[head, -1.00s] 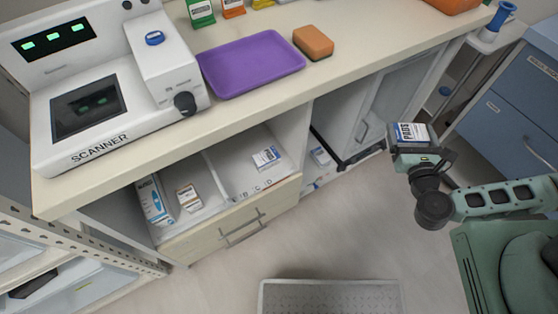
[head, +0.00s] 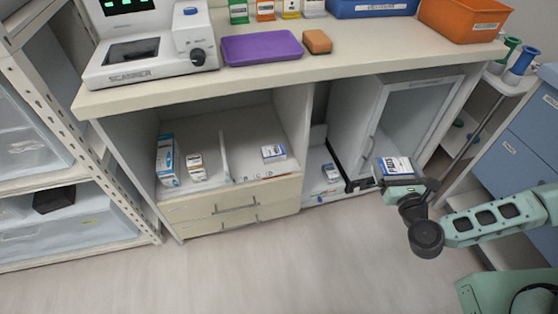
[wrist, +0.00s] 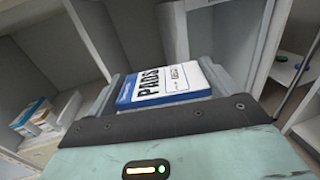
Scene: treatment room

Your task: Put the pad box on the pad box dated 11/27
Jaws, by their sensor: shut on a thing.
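My gripper (head: 392,178) is shut on a white and blue pad box (head: 396,166) at the right, in front of the lower cabinet. In the wrist view the held pad box (wrist: 165,84) shows the word PADS and a small white label too blurred to read. A similar small white and blue box (head: 273,153) lies in the right part of the open drawer. Another small white and blue box (head: 331,172) sits low in the compartment right of the drawer. Both are apart from my gripper, and I cannot read a date on either.
A tall blue and white box (head: 168,160) and a small brown and white box (head: 196,168) stand left of the drawer's divider (head: 223,158). The counter (head: 350,64) overhangs. A dark-edged frame (head: 340,165) and a glass-fronted door (head: 418,115) are near my gripper. The floor ahead is clear.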

